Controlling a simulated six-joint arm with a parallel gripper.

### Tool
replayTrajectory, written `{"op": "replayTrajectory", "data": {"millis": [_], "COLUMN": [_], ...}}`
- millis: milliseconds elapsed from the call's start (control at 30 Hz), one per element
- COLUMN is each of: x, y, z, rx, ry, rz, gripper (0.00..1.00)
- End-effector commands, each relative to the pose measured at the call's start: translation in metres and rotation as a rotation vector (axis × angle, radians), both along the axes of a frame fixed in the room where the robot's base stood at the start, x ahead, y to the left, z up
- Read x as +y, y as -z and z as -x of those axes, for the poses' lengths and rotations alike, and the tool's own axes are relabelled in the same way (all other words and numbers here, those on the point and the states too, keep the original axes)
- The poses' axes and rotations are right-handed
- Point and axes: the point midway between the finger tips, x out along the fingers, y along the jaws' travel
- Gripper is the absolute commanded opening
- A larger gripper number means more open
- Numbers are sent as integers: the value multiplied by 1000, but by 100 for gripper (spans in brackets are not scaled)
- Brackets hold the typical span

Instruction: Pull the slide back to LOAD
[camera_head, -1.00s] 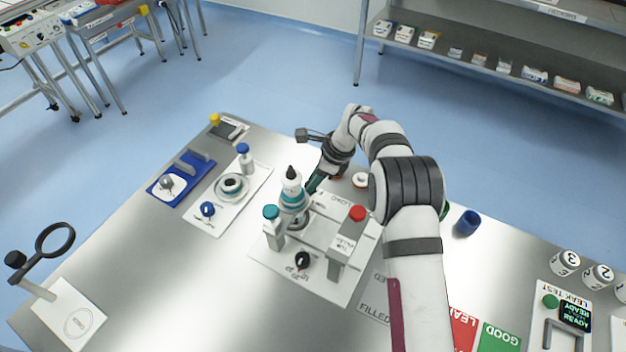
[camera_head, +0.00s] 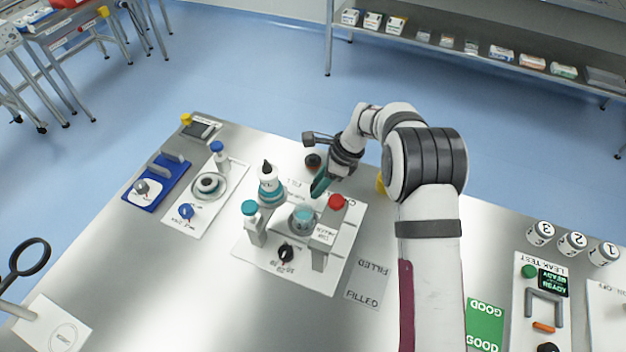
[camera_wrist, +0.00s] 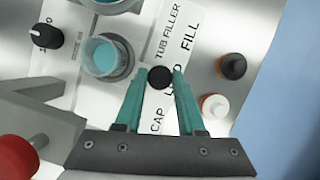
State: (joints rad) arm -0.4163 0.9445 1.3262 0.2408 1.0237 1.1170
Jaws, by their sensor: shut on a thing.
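The tub filler plate (camera_head: 262,256) lies on the bench, with a tub (camera_head: 302,219) of teal content on it. In the wrist view the tub (camera_wrist: 108,56) is left of my jaws, open at the top. A white filler head with a black tip (camera_head: 267,178) stands behind and left of the tub, not over it. My gripper (camera_head: 317,188) is at the plate's far right edge. In the wrist view my gripper (camera_wrist: 160,80) is shut on a round black knob (camera_wrist: 159,77). The knob stands over the LOAD label, between CAP and FILL, and partly covers it.
A red button (camera_head: 336,201) and a teal-topped post (camera_head: 250,208) flank the tub. A black dial (camera_head: 286,252) is in front. A black cap (camera_wrist: 232,66) and a white cap (camera_wrist: 215,106) stand beyond the plate. A FILLED mat (camera_head: 368,282) lies right.

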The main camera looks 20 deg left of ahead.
Motion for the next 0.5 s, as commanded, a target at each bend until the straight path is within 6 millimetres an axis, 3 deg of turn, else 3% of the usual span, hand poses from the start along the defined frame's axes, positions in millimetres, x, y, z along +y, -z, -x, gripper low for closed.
{"op": "replayTrajectory", "data": {"millis": [67,100,167,500], "x": [0,0,0,-1], "y": [-1,-1,-1,-3], "z": [-1,-1,-1,-1], "rx": [-2,-2,-2,-2], "ry": [0,0,0,1], "rz": [-1,-1,-1,0], "gripper": [0,40,51,51]}}
